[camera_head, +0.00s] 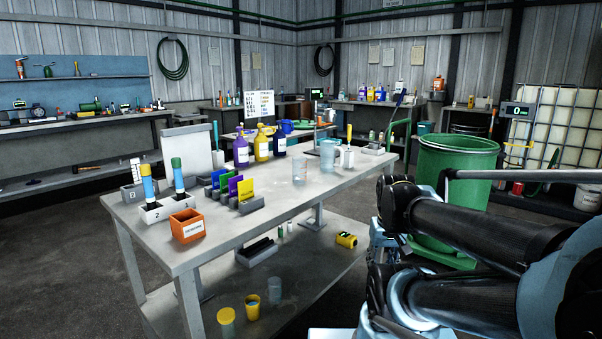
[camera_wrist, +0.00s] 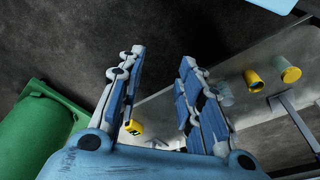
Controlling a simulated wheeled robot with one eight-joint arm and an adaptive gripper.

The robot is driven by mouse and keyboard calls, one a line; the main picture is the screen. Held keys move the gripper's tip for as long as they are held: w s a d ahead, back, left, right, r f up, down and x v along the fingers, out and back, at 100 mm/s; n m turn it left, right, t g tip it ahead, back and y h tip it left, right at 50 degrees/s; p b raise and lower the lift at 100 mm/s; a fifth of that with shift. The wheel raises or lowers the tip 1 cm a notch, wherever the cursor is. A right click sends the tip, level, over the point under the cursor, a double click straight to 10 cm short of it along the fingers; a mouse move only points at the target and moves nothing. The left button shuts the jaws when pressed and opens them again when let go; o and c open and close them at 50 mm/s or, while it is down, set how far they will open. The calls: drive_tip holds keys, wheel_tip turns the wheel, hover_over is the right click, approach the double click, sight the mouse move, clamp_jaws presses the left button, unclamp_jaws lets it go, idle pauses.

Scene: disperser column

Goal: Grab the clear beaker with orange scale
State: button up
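A clear beaker (camera_head: 299,172) stands upright on the grey workbench (camera_head: 335,186), near its right front part. Its scale is too small for me to tell the colour. A bluish translucent beaker (camera_head: 327,156) stands just behind it to the right. Another clear cup (camera_head: 275,290) stands on the bench's lower shelf and shows faintly in the wrist view (camera_wrist: 225,94). My gripper (camera_wrist: 162,60) is open, with nothing between its fingers, and points down past the bench. It is apart from the beakers on the bench top, which are outside the wrist view.
An orange box (camera_head: 187,225), a rack of coloured plates (camera_head: 240,194) and several bottles (camera_head: 262,146) stand on the bench. A green barrel (camera_head: 455,185) stands right of the bench, close to my arm. Yellow containers (camera_head: 346,240) lie or stand on the lower shelf.

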drive_tip(key=shift+o, duration=1)
drive_tip(key=shift+w, duration=0.15)
drive_tip(key=o, duration=0.6)
drive_tip(key=shift+a+r, duration=0.2)
drive_tip(key=shift+r, duration=0.8)
drive_tip(key=shift+o, duration=0.2)
drive_tip(key=w+a+r+n+t+y, duration=0.1)
drive_tip(key=w+a+r+n, duration=0.1)
drive_tip(key=w+a+r, duration=0.7)
drive_tip(key=w+a+r+n, duration=0.2)
drive_tip(key=w+a+r, duration=0.3)
drive_tip(key=w+r, duration=0.75)
drive_tip(key=w+a+r+n+t+y, duration=0.1)
drive_tip(key=w+a+r+n, duration=0.1)
drive_tip(key=w+a+r, duration=0.7)
hover_over(300, 170)
drive_tip(key=f, duration=0.6)
drive_tip(key=d+f, duration=0.1)
drive_tip(key=f, duration=0.2)
drive_tip(key=shift+w+f, duration=0.15)
drive_tip(key=shift+w, duration=0.15)
drive_tip(key=shift+w+a+x, duration=0.1)
drive_tip(key=shift+x, duration=1.2)
drive_tip(key=shift+w+a+x, duration=0.1)
drive_tip(key=shift+w+x, duration=0.05)
drive_tip(key=shift+x, duration=1.15)
